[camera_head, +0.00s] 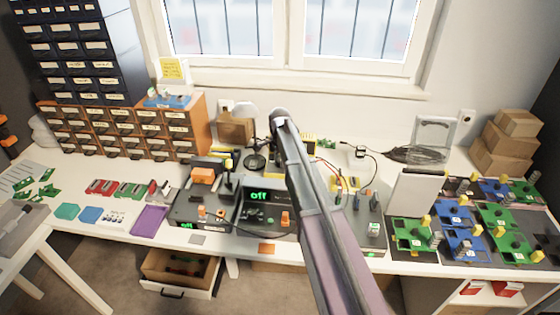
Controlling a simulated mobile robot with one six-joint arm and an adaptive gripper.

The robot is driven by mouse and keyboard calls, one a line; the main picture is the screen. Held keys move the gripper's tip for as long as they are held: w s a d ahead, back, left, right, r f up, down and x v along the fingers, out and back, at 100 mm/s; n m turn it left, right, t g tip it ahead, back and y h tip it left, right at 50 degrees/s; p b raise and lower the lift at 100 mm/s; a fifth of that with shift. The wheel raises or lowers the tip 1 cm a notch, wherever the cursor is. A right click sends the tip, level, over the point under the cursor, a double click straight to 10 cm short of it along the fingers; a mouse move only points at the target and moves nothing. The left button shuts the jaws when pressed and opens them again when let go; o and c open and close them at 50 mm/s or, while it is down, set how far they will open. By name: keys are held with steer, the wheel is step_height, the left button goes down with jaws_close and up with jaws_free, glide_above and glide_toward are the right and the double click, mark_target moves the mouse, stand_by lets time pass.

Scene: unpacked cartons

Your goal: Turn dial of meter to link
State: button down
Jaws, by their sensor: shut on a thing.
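A dark meter (257,212) stands on the workbench near the middle of the view. Its lit green display (258,196) reads "off". My own arm reaches up from the bottom edge and crosses just right of the display, covering part of the equipment there. My gripper cannot be made out; the arm hides the area behind it. The meter's dial and its pointer cannot be made out clearly. An orange part (285,218) shows at the meter's right side, close to my arm.
Wires and small devices crowd the bench to the right. Green and blue boards (460,243) fill the far right. A purple tray (150,219) lies at left. An open drawer (180,277) sits below.

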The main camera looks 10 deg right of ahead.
steer(key=shift+c, duration=1.3)
jaws_free()
steer(key=shift+n, duration=0.4)
